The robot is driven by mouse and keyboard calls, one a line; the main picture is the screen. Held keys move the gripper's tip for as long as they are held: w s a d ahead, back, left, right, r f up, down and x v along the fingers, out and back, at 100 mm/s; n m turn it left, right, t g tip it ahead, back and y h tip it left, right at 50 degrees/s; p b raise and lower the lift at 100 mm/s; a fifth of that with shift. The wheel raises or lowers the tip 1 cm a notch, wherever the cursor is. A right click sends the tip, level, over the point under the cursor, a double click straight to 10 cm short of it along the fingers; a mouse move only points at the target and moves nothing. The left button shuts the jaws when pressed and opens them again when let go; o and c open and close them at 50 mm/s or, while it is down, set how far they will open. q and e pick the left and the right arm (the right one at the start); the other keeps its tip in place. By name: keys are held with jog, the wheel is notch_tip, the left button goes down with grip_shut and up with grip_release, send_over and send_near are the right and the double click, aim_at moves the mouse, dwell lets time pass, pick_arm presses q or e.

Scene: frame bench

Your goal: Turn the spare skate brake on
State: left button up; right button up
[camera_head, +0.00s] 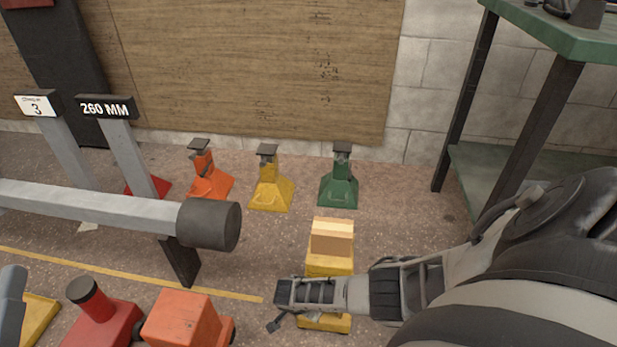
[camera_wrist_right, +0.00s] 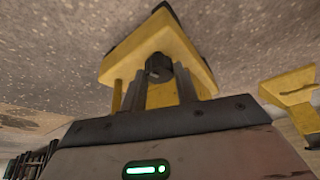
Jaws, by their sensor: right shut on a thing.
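A yellow skate with a pale wooden block on top (camera_head: 331,240) stands on the floor in the middle of the head view. My right gripper (camera_head: 290,292) reaches across its near part from the right and hides some of it. In the right wrist view, a yellow body (camera_wrist_right: 190,45) lies just beyond the fingers. My right gripper (camera_wrist_right: 160,85) is shut on a dark round knob (camera_wrist_right: 158,66) at that yellow body. Which way the brake is set cannot be told. My left gripper is not clearly in view.
Red (camera_head: 102,325) and orange (camera_head: 183,318) units stand at the front left. A grey beam with a dark round end (camera_head: 209,225) juts in from the left. Orange, yellow and green stands (camera_head: 339,185) line the back. A green-topped table (camera_head: 565,28) is at right.

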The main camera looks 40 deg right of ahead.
jog(key=shift+s+r+n+t+p, duration=0.1)
jog(key=shift+s+n+t+p, duration=0.2)
jog(key=shift+n, duration=0.6)
jog(key=shift+w+n+t+p, duration=0.1)
jog(key=shift+n+t+p, duration=0.25)
jog(key=shift+n, duration=0.55)
jog(key=shift+d+n+t+y, duration=0.1)
jog(key=shift+n+t+y, duration=0.35)
jog(key=shift+n, duration=0.75)
pick_arm(q)
jog(key=shift+s+d+f+n+g+y+p, duration=0.1)
jog(key=shift+s+f+n+g+y+p, duration=0.2)
jog(key=shift+f+n+g, duration=0.45)
jog(key=shift+s+d+f+n+g+y+p, duration=0.2)
jog(key=shift+f+n+y, duration=0.35)
jog(key=shift+f, duration=0.4)
jog(key=shift+s+d+f+n+g+y, duration=0.15)
jog(key=shift+f+n+g+y, duration=0.1)
jog(key=shift+f+n+g, duration=0.45)
pick_arm(e)
jog(key=shift+d+n+t+y, duration=0.1)
jog(key=shift+n+t+y, duration=0.35)
jog(key=shift+n, duration=1.15)
pick_arm(q)
jog(key=shift+a+f, duration=0.15)
pick_arm(e)
jog(key=o, duration=1)
